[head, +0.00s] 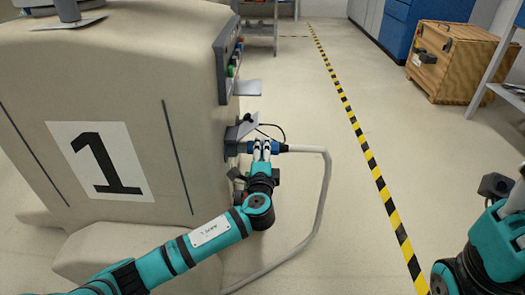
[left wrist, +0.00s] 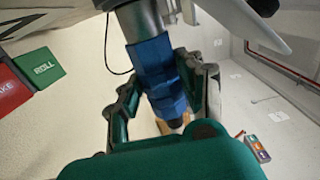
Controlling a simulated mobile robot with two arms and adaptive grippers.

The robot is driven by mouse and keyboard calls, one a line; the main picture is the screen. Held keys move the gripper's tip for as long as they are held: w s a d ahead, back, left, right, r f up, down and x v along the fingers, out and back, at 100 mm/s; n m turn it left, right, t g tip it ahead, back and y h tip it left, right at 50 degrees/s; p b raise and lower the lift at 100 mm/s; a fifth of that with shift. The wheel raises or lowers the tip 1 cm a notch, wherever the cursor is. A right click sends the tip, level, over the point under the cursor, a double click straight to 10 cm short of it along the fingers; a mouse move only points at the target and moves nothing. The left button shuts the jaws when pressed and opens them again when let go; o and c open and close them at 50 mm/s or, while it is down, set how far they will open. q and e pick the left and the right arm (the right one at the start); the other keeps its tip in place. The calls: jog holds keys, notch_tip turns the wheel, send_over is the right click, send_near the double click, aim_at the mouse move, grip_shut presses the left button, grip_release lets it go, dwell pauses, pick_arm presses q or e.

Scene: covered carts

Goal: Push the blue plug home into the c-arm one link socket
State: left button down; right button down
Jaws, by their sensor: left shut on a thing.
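The blue plug (head: 282,148) is on a grey cable, beside the right side of the covered cart marked 1. My left gripper (head: 262,146) is shut on the plug, which also shows between the fingers in the left wrist view (left wrist: 156,75). The grey c-arm one link socket (head: 234,141) sticks out from the cart. In the left wrist view, the plug's front end meets the metal socket (left wrist: 142,18), roughly in line with it. I cannot tell how deep it sits. My right arm shows at the lower right, its fingertips out of frame.
The covered cart (head: 60,110) fills the left. A panel with coloured buttons (head: 232,68) and a grey ledge sit above the socket. The grey cable (head: 326,190) loops down to the floor.

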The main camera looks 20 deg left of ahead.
pick_arm(q)
jog(key=shift+s+a, duration=0.15)
jog(key=shift+a, duration=0.4)
jog(key=shift+s+a, duration=0.15)
jog(key=shift+a, duration=0.35)
jog(key=c, duration=1.2)
grip_release()
jog(key=o, duration=0.5)
jog(key=shift+a, duration=0.15)
jog(key=v, duration=1.2)
jog(key=shift+d, duration=0.35)
